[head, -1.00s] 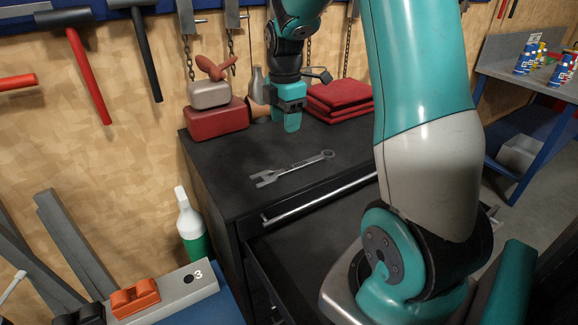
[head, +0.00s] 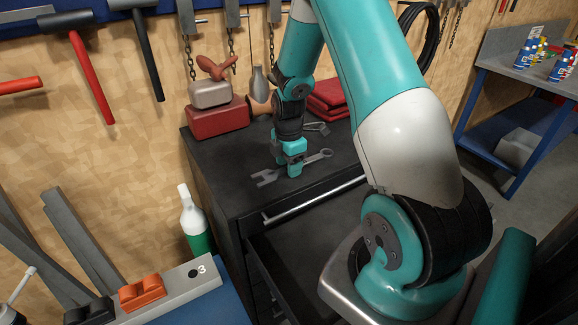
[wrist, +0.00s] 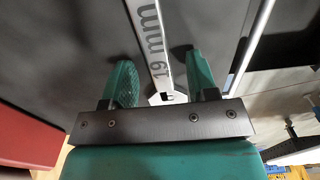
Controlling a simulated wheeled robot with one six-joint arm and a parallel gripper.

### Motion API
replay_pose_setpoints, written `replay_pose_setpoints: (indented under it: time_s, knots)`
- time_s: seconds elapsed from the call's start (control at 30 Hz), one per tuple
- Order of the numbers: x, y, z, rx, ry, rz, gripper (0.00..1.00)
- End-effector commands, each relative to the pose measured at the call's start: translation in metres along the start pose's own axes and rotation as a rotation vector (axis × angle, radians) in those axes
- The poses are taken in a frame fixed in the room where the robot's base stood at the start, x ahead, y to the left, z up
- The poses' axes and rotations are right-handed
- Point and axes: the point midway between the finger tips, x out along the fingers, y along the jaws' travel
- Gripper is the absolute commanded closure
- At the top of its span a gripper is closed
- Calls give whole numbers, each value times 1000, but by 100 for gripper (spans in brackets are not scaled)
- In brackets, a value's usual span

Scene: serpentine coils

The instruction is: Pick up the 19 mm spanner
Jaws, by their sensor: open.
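The grey metal spanner (head: 266,178) lies flat on the black top of the tool cabinet, its open end to the left and its ring end to the right. In the wrist view its shaft (wrist: 152,38) shows the marking "19 mm". My gripper (head: 294,172) is over the middle of the spanner, pointing down, and hides part of its shaft. In the wrist view the teal fingers of my gripper (wrist: 160,80) are apart, with the shaft running between them. I cannot tell the exact height of the fingertips above the cabinet top.
A red box (head: 217,119) with a smaller pinkish box on it stands at the cabinet's back left. Folded red cloths (head: 328,98) lie at the back right. A drawer (head: 290,262) stands open in front. A green-and-white bottle (head: 194,222) is left of the cabinet.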

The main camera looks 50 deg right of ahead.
Motion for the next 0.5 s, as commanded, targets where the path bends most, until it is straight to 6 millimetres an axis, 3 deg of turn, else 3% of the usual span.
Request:
replay_pose_setpoints:
  time_s: [0.5]
  knots:
    - [2, 0, 0, 0, 0, 0, 49]
